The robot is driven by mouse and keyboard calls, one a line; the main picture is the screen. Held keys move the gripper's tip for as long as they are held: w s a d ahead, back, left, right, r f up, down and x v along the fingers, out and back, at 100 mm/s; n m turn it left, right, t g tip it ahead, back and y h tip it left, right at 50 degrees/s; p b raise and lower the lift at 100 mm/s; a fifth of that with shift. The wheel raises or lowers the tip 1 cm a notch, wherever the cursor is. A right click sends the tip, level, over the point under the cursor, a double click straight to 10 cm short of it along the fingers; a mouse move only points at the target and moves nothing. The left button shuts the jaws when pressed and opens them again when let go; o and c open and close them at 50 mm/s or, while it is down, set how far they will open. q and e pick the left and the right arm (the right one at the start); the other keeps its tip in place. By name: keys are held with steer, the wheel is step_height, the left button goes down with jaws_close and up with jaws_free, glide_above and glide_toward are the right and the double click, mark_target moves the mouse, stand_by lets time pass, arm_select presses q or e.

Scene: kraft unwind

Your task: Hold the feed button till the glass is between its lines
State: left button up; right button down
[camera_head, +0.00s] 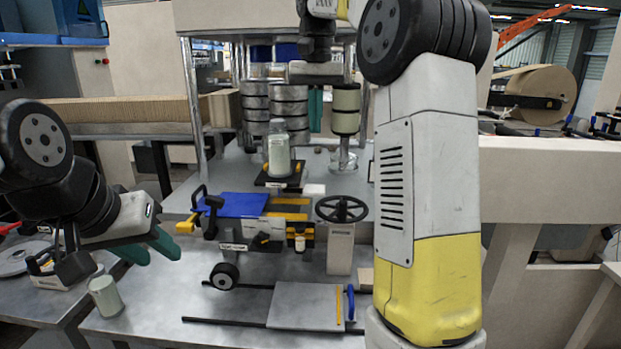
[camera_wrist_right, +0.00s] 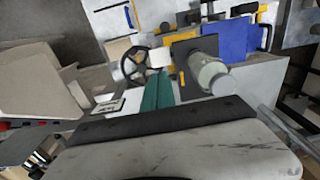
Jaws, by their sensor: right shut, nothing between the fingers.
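A clear glass jar (camera_head: 278,157) with pale contents stands upright on a small black plate (camera_head: 262,182) at the middle of the machine. The jar also shows in the wrist view (camera_wrist_right: 208,73). I cannot make out lines on it. A small white block (camera_head: 314,189) sits just right of the plate; whether it is the feed button I cannot tell. My right gripper (camera_head: 315,128) is shut and empty, behind and above the block. In the wrist view its teal fingers (camera_wrist_right: 157,76) lie together, pointing toward the block (camera_wrist_right: 159,56). My left gripper (camera_head: 152,248) is open and empty at the left.
A black handwheel (camera_head: 341,209) stands right of the blue pad (camera_head: 238,204). Stacked grey discs (camera_head: 289,104) stand behind the jar. A flat grey plate (camera_head: 305,306) lies on rails in front.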

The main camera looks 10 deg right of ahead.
mark_target(315, 188)
steer(key=shift+w+d, duration=0.1)
steer(key=shift+w, duration=0.2)
step_height(315, 188, down, 14)
steer(key=shift+f, duration=0.1)
stand_by(0.6)
